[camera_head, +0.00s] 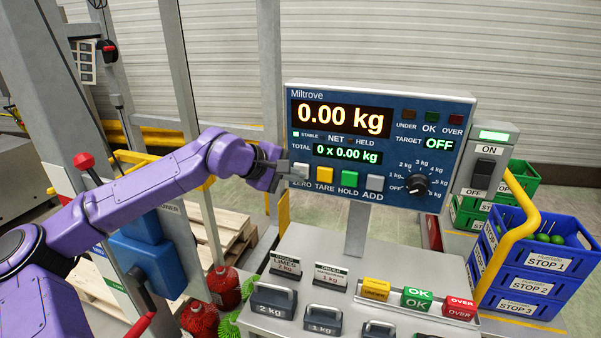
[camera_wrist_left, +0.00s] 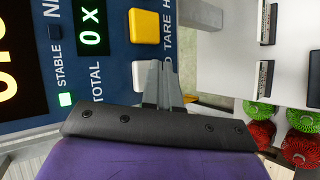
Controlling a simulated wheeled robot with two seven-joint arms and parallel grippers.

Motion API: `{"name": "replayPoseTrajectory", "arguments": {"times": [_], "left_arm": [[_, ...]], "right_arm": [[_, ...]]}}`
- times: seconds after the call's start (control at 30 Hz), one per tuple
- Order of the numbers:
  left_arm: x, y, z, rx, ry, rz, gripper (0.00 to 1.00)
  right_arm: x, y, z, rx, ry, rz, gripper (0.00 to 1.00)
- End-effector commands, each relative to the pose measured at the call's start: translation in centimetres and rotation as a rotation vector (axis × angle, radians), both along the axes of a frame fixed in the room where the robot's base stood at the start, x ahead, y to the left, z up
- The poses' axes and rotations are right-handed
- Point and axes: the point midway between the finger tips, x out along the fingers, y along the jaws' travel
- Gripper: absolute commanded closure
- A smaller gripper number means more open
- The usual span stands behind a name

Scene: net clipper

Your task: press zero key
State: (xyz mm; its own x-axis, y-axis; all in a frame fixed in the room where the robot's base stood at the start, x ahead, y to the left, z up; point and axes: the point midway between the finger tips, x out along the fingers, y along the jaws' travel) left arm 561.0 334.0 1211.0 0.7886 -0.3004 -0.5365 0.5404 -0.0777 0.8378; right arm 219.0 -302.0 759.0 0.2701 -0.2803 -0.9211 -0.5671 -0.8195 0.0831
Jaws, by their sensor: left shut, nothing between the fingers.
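The blue scale panel (camera_head: 330,97) stands on a post and reads 0.00 kg on its main display. The white ZERO key (camera_head: 300,170) is at the left end of the row of keys, beside the yellow TARE key (camera_head: 325,175). My left gripper (camera_head: 282,168) is shut and empty, its tips at the ZERO key's left edge. In the left wrist view the closed fingers (camera_wrist_left: 163,85) partly cover the white ZERO key (camera_wrist_left: 139,76), below the yellow TARE key (camera_wrist_left: 144,26). I cannot tell whether the fingertips touch the key. My right gripper is not in view.
The green HOLD key (camera_head: 350,180) and grey ADD key (camera_head: 374,183) are further right, then a black knob (camera_head: 416,185). An ON/OFF switch box (camera_head: 487,160) adjoins the panel. Weights (camera_head: 273,300) stand on the bench below. Blue crates (camera_head: 535,262) are at right.

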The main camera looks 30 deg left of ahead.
Motion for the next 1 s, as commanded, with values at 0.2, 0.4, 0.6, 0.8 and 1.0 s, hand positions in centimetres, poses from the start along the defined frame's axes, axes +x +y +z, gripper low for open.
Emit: {"name": "replayPoseTrajectory", "arguments": {"times": [0.2, 0.4, 0.6, 0.8, 1.0], "left_arm": [[-1.2, -0.3, 0.0, 0.000, -0.001, 0.000, 1.00], [-1.3, -0.3, 0.0, 0.000, 0.000, 0.000, 1.00], [-1.9, -0.4, -0.1, -0.001, -0.001, 0.001, 1.00], [-3.9, -0.9, -0.1, -0.001, -0.002, 0.000, 1.00], [-5.7, -1.3, 0.0, -0.001, -0.002, 0.000, 1.00]], "right_arm": [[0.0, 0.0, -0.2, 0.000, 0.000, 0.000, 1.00], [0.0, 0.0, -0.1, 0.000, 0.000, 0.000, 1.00], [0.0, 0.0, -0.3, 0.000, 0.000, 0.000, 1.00], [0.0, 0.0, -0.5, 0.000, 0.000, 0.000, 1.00], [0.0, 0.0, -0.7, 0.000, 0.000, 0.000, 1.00]]}}
